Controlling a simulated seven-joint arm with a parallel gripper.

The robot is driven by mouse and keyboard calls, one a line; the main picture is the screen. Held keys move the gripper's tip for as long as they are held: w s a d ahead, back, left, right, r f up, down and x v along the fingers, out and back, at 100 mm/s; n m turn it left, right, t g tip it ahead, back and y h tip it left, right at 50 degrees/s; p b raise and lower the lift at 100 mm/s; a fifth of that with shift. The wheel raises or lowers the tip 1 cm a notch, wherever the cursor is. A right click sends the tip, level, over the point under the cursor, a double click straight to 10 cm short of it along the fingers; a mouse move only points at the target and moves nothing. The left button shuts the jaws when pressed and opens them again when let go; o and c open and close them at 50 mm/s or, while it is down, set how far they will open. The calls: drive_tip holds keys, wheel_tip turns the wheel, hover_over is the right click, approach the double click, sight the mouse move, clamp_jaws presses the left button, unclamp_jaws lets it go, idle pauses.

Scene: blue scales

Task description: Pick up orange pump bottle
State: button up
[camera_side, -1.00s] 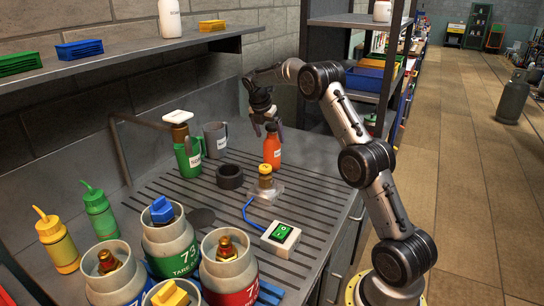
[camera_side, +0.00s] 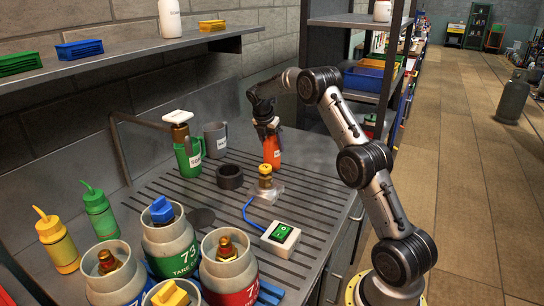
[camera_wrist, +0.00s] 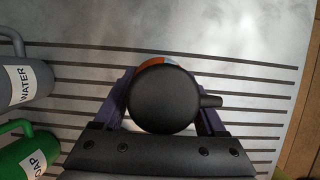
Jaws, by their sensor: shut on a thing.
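In the wrist view, the bottle's dark round pump head (camera_wrist: 165,98) fills the space between the two fingers of my gripper (camera_wrist: 163,112). Only a sliver of orange body (camera_wrist: 165,62) shows behind the head.
A grey mug labelled WATER (camera_wrist: 22,80) and a green jug labelled SOAP (camera_wrist: 28,150) stand left of the bottle. A shelf rack (camera_side: 375,80) stands behind.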

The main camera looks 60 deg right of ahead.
clamp_jaws()
drive_tip(key=shift+r, duration=0.15)
